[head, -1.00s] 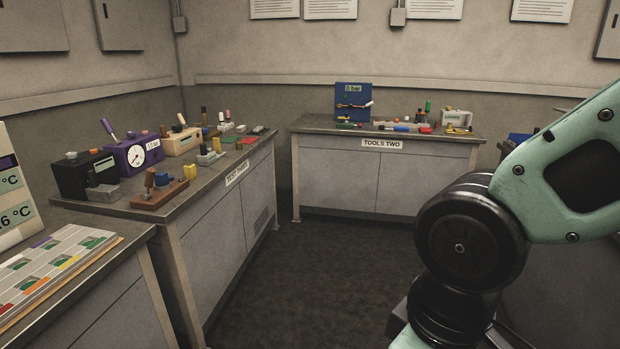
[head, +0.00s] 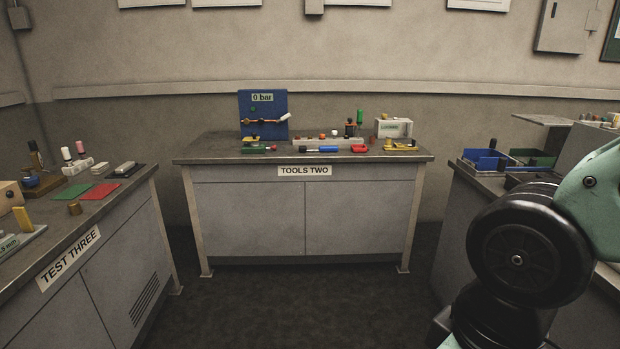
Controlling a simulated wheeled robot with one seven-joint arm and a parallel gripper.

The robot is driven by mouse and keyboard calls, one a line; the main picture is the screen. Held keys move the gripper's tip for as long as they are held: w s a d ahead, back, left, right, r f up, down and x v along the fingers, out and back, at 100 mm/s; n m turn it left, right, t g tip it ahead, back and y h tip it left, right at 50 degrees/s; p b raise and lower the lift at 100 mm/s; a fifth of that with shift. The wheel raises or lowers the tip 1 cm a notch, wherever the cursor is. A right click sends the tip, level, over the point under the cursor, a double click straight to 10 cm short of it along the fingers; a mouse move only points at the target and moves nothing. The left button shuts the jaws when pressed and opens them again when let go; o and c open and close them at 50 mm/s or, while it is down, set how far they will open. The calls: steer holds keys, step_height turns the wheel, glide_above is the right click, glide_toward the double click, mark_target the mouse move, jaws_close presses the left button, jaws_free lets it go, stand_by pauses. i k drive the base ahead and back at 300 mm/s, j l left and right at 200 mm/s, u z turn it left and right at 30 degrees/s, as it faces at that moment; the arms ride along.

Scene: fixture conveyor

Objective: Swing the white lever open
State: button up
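A blue upright panel (head: 263,106) labelled "0 bar" stands at the back left of the bench marked "TOOLS TWO". A white lever handle (head: 285,117) sticks out at its right edge, tilted up to the right. It joins a thin copper-coloured pipe (head: 262,122) that runs across the panel. The fine shape of the joint is too small to tell. My gripper is not in view; only part of my arm shows at the lower right, far from the panel.
The TOOLS TWO bench (head: 220,151) also bears a blue-handled tool (head: 321,149), a white box (head: 394,128) and several small parts. The TEST THREE bench (head: 117,212) is at left. Blue bins (head: 485,159) stand at right. Dark floor (head: 290,305) between is clear.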

mark_target(287, 115)
steer(key=i+u, duration=0.1)
steer(key=i, duration=0.35)
steer(key=i+l+u, duration=0.15)
steer(key=i, duration=0.35)
steer(key=i+l+u, duration=0.1)
steer(key=i, duration=0.35)
steer(key=i+l+u, duration=0.15)
steer(key=i, duration=0.3)
steer(key=i+l+u, duration=0.1)
steer(key=i, duration=0.35)
steer(key=i+l+z, duration=0.1)
steer(key=i+z, duration=0.35)
steer(key=i, duration=0.85)
